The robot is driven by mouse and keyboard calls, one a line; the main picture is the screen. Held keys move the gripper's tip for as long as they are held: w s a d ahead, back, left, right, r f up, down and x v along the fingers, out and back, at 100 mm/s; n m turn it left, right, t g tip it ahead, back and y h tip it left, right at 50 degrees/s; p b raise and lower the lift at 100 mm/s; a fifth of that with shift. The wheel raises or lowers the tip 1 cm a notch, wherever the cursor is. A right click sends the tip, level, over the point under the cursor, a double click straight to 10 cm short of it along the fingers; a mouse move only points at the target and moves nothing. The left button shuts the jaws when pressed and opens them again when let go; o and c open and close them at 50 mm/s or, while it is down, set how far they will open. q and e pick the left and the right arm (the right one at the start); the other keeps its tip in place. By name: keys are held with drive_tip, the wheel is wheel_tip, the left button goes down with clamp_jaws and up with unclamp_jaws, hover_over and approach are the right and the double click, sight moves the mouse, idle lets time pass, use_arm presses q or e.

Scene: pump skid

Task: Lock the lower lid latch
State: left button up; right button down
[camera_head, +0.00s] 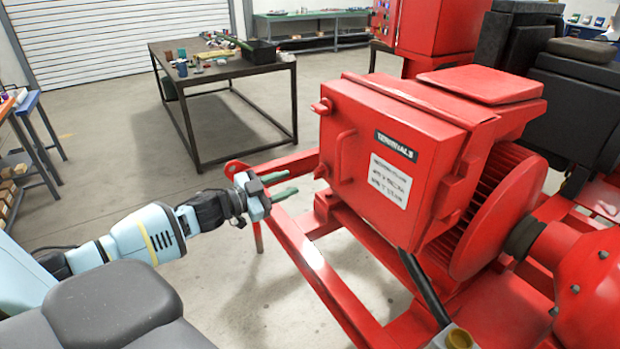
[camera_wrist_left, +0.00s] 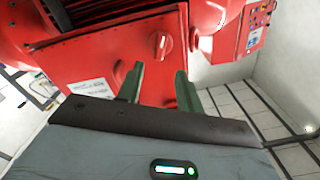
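The red terminal box (camera_head: 405,145) has a lid marked TERMINALS, which looks closed. On the lid's left edge are an upper latch (camera_head: 322,106) and a lower latch (camera_head: 321,171), both small red knobs. A red bar handle (camera_head: 345,157) stands beside them. I cannot tell whether the lower latch is locked. My left gripper (camera_head: 280,186) is open and empty, left of and slightly below the lower latch, apart from it. In the left wrist view, its green fingers (camera_wrist_left: 160,88) point at the red lid, with a round red knob (camera_wrist_left: 164,44) beyond them. My right gripper is not in view.
The red skid frame (camera_head: 310,262) runs below the box and close to my left gripper. A black cable (camera_head: 424,287) rises at the front. A dark table (camera_head: 222,70) with small items stands behind. The floor between table and skid is clear.

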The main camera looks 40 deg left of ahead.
sight(315, 173)
use_arm(q)
drive_tip(key=shift+w, duration=0.1)
drive_tip(key=shift+x, duration=3.8)
clamp_jaws()
